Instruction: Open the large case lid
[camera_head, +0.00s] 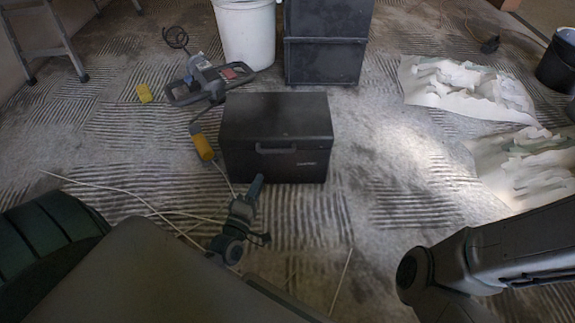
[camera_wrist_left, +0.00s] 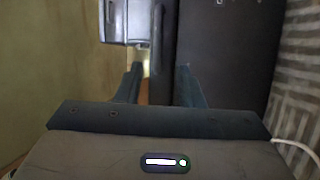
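The large case (camera_head: 270,140) is a black box with a closed lid (camera_head: 272,108) on the floor in the middle of the head view. A bar handle (camera_head: 276,149) runs across its front face. My left gripper (camera_head: 257,184) is low in front of the case, near the bottom of its front face. In the left wrist view, my left gripper (camera_wrist_left: 158,82) has its two fingers apart. The dark case face (camera_wrist_left: 225,60) fills the right of that view, and a dark bar (camera_wrist_left: 160,40) lies beyond the gap. Contact cannot be told. My right gripper is out of view.
A white bucket (camera_head: 246,35) and a dark box (camera_head: 325,45) stand behind. Crumpled sheets (camera_head: 467,88) lie at right. Thin cables cross the floor at front left.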

